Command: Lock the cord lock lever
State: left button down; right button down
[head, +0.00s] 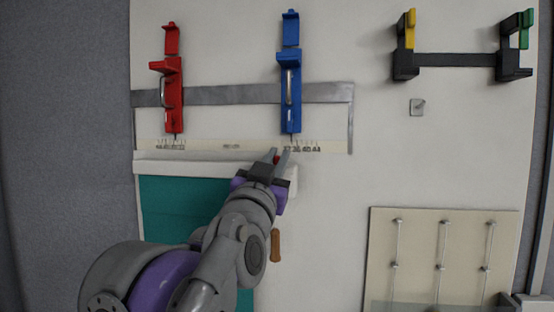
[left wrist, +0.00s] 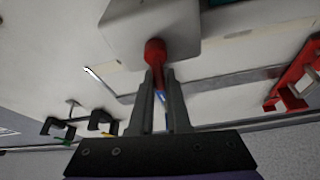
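The red cord lock lever (left wrist: 155,52) sticks out of the end of a white housing (left wrist: 150,25) in the left wrist view. In the head view, the white bar-shaped housing (head: 215,167) lies along the top of the teal cloth, and a bit of red shows between my fingertips. My left gripper (head: 278,157) is at the housing's right end; its fingers also show in the left wrist view (left wrist: 161,72). The fingers are close together, one on each side of the lever's red stem, and look shut on it. My right gripper is not in view.
A red clamp (head: 173,95) and a blue clamp (head: 290,90) stand on a grey rail beyond the gripper. A black holder with yellow and green parts (head: 455,60) is at upper right. A pale pegged board (head: 420,240) lies at lower right. The middle right surface is mostly clear.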

pick_arm(q)
jog(key=shift+a+r+n+y+p, duration=0.25)
jog(key=shift+n+y+p, duration=0.4)
jog(key=shift+n, duration=0.45)
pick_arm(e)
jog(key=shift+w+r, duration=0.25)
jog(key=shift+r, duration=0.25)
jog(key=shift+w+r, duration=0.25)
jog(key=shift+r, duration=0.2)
pick_arm(q)
jog(key=shift+a+f+n+t+y, duration=0.1)
jog(key=shift+a+n+t+y, duration=0.15)
jog(key=shift+n, duration=0.45)
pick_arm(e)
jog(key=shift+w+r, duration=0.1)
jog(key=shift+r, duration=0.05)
pick_arm(q)
jog(key=c, duration=0.9)
grip_release()
jog(key=shift+w, duration=0.1)
jog(key=shift+f, duration=0.1)
